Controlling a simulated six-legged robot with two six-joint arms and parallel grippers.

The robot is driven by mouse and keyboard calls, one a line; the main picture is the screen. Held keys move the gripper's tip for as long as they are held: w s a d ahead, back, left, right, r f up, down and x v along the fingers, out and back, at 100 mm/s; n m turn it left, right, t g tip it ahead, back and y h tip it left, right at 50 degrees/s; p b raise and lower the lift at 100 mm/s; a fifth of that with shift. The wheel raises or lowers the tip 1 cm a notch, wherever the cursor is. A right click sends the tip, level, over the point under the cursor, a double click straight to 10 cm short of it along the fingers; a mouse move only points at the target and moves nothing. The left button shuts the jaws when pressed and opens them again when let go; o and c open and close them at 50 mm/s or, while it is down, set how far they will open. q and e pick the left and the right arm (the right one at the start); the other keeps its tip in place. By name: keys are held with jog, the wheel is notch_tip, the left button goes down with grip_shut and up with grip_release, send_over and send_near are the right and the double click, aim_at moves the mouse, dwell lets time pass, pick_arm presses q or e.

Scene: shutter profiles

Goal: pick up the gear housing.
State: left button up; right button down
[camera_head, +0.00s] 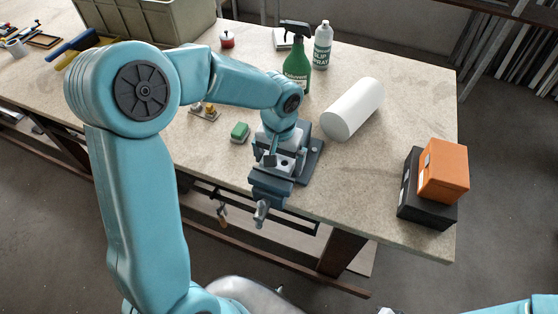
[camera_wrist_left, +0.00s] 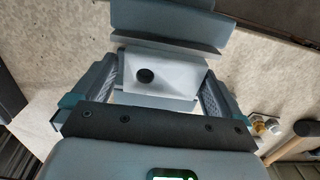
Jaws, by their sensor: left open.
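The gear housing, a pale grey block with a dark round hole, shows in the left wrist view (camera_wrist_left: 172,77) between the two fingers of my left gripper (camera_wrist_left: 160,75). In the head view the housing (camera_head: 285,162) is small and partly hidden under my left wrist. It sits at a blue-grey vise (camera_head: 268,184) on the table's front edge. My left gripper (camera_head: 281,150) points down over it with its jaws open, a finger on either side. Whether the fingers touch it I cannot tell. My right gripper is not in view; only a bit of the right arm shows.
A green sponge (camera_head: 240,132) lies left of the vise and a white roll (camera_head: 353,109) to its right. A green spray bottle (camera_head: 297,68) and a spray can (camera_head: 322,45) stand behind. Orange (camera_head: 444,170) and black boxes (camera_head: 424,205) are stacked at the right corner.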

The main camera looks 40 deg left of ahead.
pick_arm(q)
jog(key=shift+s+f, duration=0.1)
jog(key=shift+f, duration=0.05)
jog(key=shift+s+a+r, duration=0.1)
jog(key=shift+s+r, duration=0.1)
jog(key=shift+s, duration=0.2)
jog(key=shift+w+f, duration=0.1)
jog(key=shift+w, duration=0.15)
jog(key=c, duration=1)
jog(key=shift+c, duration=0.6)
